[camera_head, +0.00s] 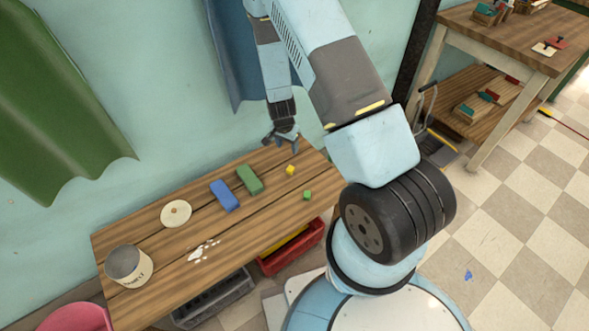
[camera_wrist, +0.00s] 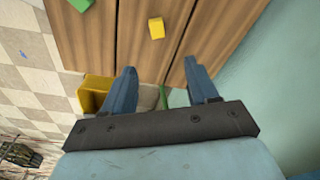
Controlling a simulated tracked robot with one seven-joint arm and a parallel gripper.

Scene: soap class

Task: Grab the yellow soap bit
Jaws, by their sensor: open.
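The yellow soap bit (camera_head: 291,169) is a small yellow block on the wooden table (camera_head: 150,284), near its right end. In the wrist view the yellow bit (camera_wrist: 156,28) lies on the planks beyond my fingertips, a little left of the line between them. My gripper (camera_head: 281,139) is open and empty, above the far right edge of the table and apart from the bit. In the wrist view its two blue fingers (camera_wrist: 160,76) stand wide apart. A small green bit (camera_head: 307,195) lies to the right of and nearer than the yellow one; its edge also shows in the wrist view (camera_wrist: 81,5).
A green bar (camera_head: 249,180) and a blue bar (camera_head: 224,195) lie left of the yellow bit. Further left are a round cream disc (camera_head: 176,214), white spots (camera_head: 204,250) and a tin (camera_head: 128,266). Red (camera_head: 292,250) and grey (camera_head: 214,299) crates stand below. The wall is close behind.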

